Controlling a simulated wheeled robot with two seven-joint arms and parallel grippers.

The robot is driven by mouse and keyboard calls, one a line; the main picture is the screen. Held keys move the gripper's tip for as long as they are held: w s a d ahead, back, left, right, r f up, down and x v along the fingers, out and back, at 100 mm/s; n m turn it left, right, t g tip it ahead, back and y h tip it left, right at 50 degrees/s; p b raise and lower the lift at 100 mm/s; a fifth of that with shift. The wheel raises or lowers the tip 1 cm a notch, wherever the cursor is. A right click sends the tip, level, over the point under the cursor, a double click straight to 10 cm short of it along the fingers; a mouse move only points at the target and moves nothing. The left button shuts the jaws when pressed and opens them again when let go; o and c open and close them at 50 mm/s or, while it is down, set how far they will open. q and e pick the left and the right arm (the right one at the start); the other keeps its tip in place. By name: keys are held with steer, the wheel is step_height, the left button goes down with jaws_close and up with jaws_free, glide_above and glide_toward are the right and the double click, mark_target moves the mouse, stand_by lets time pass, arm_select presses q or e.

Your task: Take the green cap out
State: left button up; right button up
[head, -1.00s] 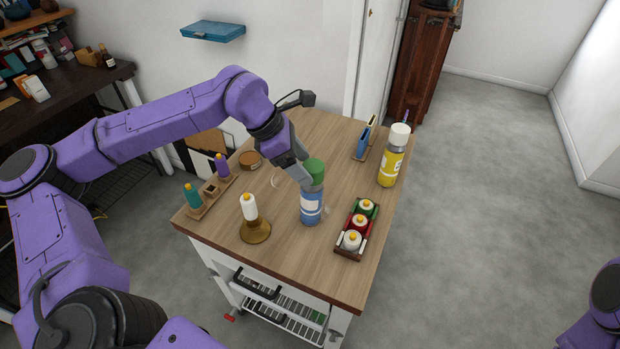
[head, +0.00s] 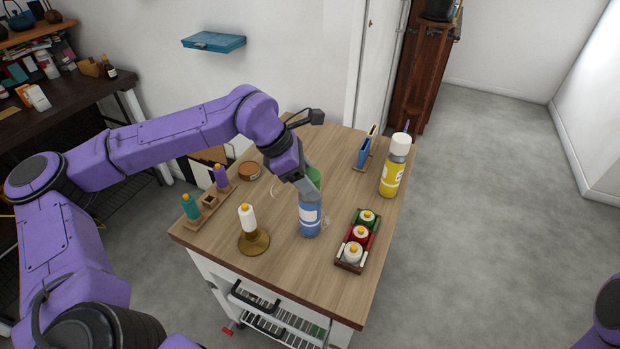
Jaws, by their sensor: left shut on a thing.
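The green cap (head: 315,178) sits on top of the blue bottle (head: 310,219) with a white label, standing upright near the middle of the wooden table top. My left gripper (head: 308,188) is at the bottle's top and shut on the green cap. Its fingers hide much of the cap and the bottle's neck. I cannot tell whether the cap is still seated on the bottle. My right gripper is out of view; only a part of my right arm shows at the lower right edge.
A white bottle on a brass holder (head: 253,241) stands left of the blue bottle. A tray (head: 344,262) with green, red and white bottles is at right. A yellow bottle (head: 392,177) stands behind it. A wooden rack (head: 208,213) holds teal and purple bottles at left.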

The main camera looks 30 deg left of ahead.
arm_select(q)
steer(key=shift+r, duration=0.2)
steer(key=shift+r+p, duration=3.2)
steer(key=shift+r, duration=0.1)
